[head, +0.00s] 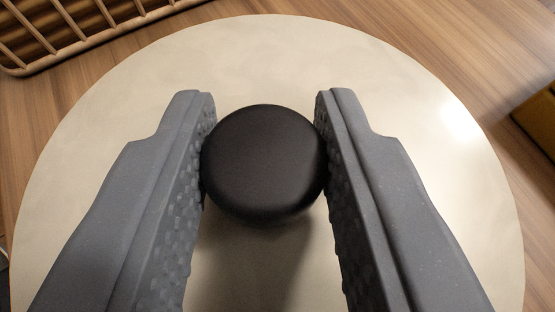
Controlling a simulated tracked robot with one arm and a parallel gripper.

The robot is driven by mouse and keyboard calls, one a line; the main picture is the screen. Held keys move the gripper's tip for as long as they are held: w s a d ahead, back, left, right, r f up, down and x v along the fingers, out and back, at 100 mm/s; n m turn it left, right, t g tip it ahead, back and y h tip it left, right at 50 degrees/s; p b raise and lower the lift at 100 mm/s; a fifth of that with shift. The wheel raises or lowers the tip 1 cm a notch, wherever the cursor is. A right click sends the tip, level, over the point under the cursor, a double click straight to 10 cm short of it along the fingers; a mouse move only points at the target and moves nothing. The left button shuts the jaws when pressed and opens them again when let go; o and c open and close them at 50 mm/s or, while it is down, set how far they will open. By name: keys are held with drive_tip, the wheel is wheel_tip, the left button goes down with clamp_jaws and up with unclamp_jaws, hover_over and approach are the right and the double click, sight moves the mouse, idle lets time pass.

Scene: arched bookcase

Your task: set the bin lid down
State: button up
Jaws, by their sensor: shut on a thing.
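The bin lid (264,160) is a black, round, smooth disc with rounded edges, in the middle of the head view. My gripper (265,150) is shut on it, with one grey, studded finger pressed against its left side and the other against its right. Below it is a round, cream-coloured table top (400,75). A soft shadow lies on the table just below the lid in the picture. I cannot tell whether the lid touches the table or hangs a little above it.
The table top around the lid is clear. A slatted wooden piece (90,30) stands beyond the table at the upper left. A dark yellow object (540,115) shows at the right edge. Wood floor (440,30) surrounds the table.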

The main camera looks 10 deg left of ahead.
drive_tip(key=shift+f, duration=0.9)
drive_tip(key=shift+r, duration=0.1)
drive_tip(key=o, duration=1.1)
drive_tip(key=shift+c, duration=0.2)
drive_tip(key=p+v, duration=0.3)
drive_tip(key=v, duration=0.9)
